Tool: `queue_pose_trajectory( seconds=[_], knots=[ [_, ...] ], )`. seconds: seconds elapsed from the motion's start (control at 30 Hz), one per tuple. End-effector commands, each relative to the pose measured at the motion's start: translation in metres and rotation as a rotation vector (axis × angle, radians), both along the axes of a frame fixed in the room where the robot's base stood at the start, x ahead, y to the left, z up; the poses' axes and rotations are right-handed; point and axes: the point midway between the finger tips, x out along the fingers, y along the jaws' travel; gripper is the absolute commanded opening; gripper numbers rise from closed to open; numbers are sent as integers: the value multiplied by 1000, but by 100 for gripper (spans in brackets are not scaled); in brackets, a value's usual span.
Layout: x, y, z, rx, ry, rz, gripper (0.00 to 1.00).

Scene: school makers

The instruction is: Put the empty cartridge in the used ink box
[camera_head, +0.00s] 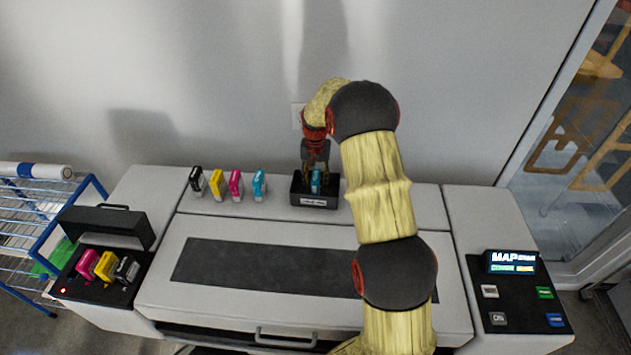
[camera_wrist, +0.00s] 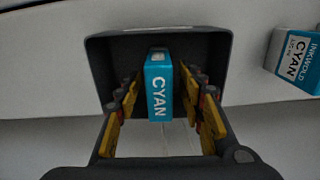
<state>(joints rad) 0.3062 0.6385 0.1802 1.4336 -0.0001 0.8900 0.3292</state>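A cyan cartridge (camera_wrist: 158,88) stands upright inside the dark used ink box (camera_wrist: 105,62), its "CYAN" label facing the wrist camera. In the head view the cartridge (camera_head: 316,182) shows partly between my fingers, and the box (camera_head: 314,202) stands on the printer's rear ledge with a white label in front. My gripper (camera_wrist: 160,100) reaches down into the box with its yellow fingers on both sides of the cartridge. Gaps show between each finger and the cartridge, so the gripper is open. The gripper also shows in the head view (camera_head: 316,178).
Black (camera_head: 197,181), yellow (camera_head: 217,184), magenta (camera_head: 236,185) and cyan (camera_head: 259,185) cartridges stand left of the box on the ledge. An open-lidded bay (camera_head: 75,288) at left holds magenta, yellow and black cartridges. A control panel (camera_head: 515,300) is at right. The wall rises behind.

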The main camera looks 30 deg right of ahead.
Motion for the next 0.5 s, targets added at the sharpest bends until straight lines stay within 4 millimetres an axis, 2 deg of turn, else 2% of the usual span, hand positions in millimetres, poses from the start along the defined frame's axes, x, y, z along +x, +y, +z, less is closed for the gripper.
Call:
queue_pose_trajectory(
  seconds=[0.17, 0.5],
  knots=[
    [1, -1, 17, -2, -4, 0, 39],
    [1, 0, 84, -2, -4, 0, 39]
  ],
)
